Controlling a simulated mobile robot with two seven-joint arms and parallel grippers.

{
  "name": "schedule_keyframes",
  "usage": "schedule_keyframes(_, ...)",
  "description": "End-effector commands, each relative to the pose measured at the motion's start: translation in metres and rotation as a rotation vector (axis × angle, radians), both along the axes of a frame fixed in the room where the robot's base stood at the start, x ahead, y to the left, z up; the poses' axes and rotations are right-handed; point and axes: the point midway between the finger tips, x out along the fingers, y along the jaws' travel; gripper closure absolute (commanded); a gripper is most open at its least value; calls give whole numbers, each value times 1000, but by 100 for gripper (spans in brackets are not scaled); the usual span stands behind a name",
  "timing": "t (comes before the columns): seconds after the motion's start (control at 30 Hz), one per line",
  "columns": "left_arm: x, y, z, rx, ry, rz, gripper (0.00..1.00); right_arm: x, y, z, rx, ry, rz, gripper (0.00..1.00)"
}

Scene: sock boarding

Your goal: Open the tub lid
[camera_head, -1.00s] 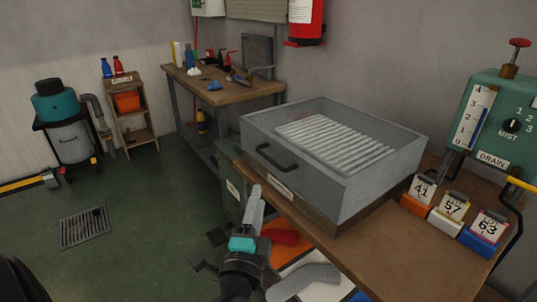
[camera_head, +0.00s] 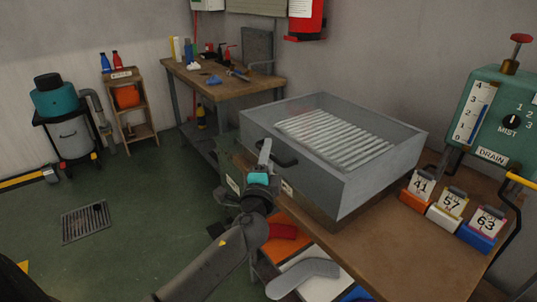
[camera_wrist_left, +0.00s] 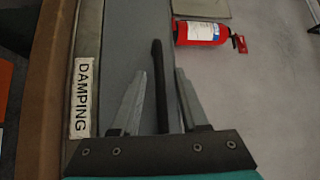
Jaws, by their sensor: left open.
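The tub (camera_head: 385,185) is a grey box on the wooden bench, its clear-looking lid (camera_head: 405,128) lying closed over a white slatted rack. A black bar handle (camera_head: 288,162) is on its front face. My left gripper (camera_head: 266,146) is at the front of the tub, at the left end of the handle. In the left wrist view the handle (camera_wrist_left: 158,65) lies between the two spread fingers of the gripper (camera_wrist_left: 161,74), with a gap on each side. A label reading DAMPING (camera_wrist_left: 81,98) is beside it. My right gripper is not in view.
Number blocks 41 (camera_head: 416,193), 57 (camera_head: 447,211) and 63 (camera_head: 482,230) stand right of the tub. A green MIST and DRAIN machine (camera_head: 500,120) is behind them. A grey sock-like piece (camera_head: 305,275) lies below the bench edge. A fire extinguisher (camera_head: 305,15) hangs behind.

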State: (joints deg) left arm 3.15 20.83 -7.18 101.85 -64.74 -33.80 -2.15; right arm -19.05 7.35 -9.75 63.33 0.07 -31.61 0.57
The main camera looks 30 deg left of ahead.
Motion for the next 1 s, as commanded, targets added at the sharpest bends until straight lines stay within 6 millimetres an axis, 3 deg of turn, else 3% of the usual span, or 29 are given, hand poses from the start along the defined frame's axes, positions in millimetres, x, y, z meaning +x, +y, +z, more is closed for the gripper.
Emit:
schedule_keyframes(0.37, 4, 2, 0, 0, 1, 0, 57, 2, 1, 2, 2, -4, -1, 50)
schedule_keyframes(0.73, 4, 1, 0, 0, 1, 0, 99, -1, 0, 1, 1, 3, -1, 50)
schedule_keyframes(1.0, 4, 1, 0, 0, 1, 0, 100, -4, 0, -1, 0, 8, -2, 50)
